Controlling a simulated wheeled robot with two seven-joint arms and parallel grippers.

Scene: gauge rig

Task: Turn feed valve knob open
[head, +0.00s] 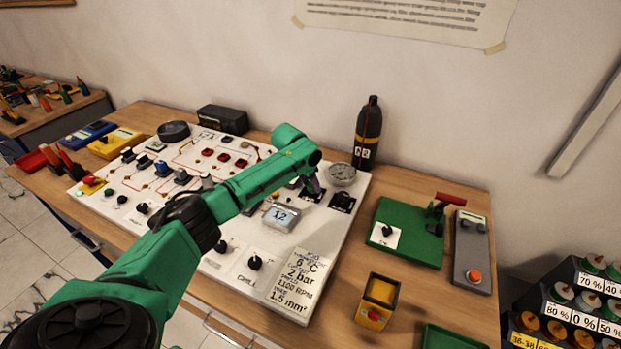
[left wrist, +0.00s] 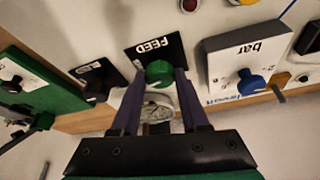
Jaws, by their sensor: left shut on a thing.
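The feed valve knob (left wrist: 159,72) is a green round knob on a black plate lettered FEED (left wrist: 153,47), seen in the left wrist view. My left gripper (left wrist: 160,80) has one finger on each side of this knob and is shut on it. In the head view my left arm reaches across the white panel, and the gripper (head: 313,188) points down at the panel's right part, hiding the knob there. My right gripper is not in view.
The white panel (head: 215,262) carries several knobs and a display (head: 282,216). A round gauge (head: 342,174) and a black knob (head: 343,199) sit close right of the gripper. A dark bottle (head: 368,135) stands behind. A green board (head: 408,220) lies to the right.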

